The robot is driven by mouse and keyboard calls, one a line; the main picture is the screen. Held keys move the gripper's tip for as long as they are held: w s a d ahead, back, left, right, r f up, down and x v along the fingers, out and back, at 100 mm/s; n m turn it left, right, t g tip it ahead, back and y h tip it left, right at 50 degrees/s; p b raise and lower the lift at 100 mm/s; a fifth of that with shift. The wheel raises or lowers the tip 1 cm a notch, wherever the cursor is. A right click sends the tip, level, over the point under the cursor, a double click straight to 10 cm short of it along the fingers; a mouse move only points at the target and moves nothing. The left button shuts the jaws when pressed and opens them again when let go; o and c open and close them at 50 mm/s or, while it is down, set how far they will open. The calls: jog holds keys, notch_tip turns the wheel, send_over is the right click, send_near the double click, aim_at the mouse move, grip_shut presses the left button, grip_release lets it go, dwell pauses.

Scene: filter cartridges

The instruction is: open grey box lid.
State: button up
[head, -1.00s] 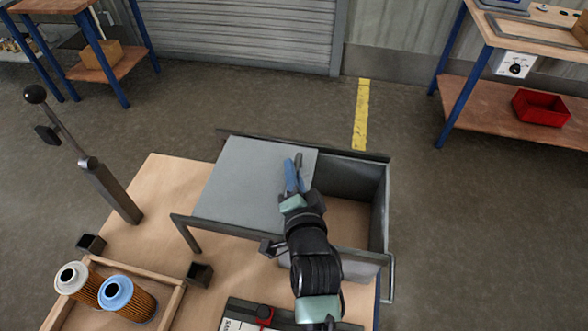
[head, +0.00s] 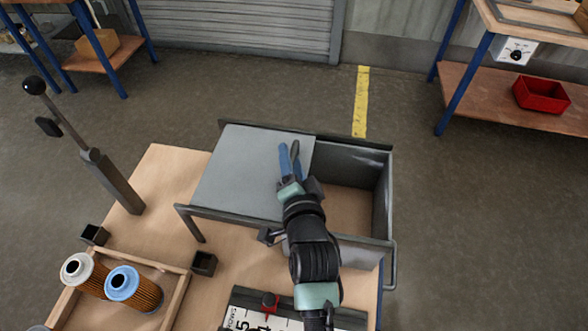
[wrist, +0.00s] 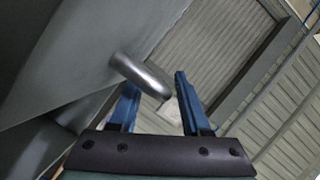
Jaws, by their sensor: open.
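The grey box (head: 385,205) stands at the back right of the wooden table. Its flat grey lid (head: 238,172) is slid to the left on rails, so the right part of the box is uncovered and its bare inside shows. My gripper (head: 289,152) is over the right part of the lid, with its blue fingers apart. In the wrist view, a rounded metal handle (wrist: 140,74) on the lid reaches between my open fingers (wrist: 156,88). I cannot tell whether they touch it. The handle is hidden in the head view.
A wooden tray (head: 175,300) with two filter cartridges (head: 133,288) sits at the front left. A lever post (head: 110,180) stands behind it. Small black holders (head: 204,263) and a numbered panel (head: 255,318) are nearby. Floor beyond the box is clear.

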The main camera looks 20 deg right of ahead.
jog(key=v, duration=1.2)
jog(key=shift+s+r, duration=0.2)
jog(key=shift+s, duration=0.15)
jog(key=w+a+r+n+t+p, duration=0.1)
jog(key=w+a+r+n+t, duration=0.15)
jog(key=r, duration=0.65)
jog(key=w+a+r+n+t+y, duration=0.1)
jog(key=w+r+n, duration=0.15)
jog(key=r, duration=0.65)
jog(key=w+a+r+n+t+p, duration=0.1)
jog(key=w+a+r+n+t, duration=0.15)
jog(key=r, duration=0.55)
jog(key=s+a+r+n+t+y, duration=0.1)
jog(key=s+a+r+n+t, duration=0.1)
jog(key=r, duration=0.7)
jog(key=s+a+r+n+t+y+p, duration=0.1)
jog(key=s+a+r+n+t, duration=0.1)
jog(key=r, duration=0.8)
jog(key=s+a+r+n+t+p, duration=0.1)
jog(key=s+a+r+n+t, duration=0.1)
jog(key=r, duration=0.7)
jog(key=shift+s+a+r+n+y, duration=0.3)
jog(key=shift+s+a+n+y, duration=0.15)
jog(key=shift+s, duration=0.4)
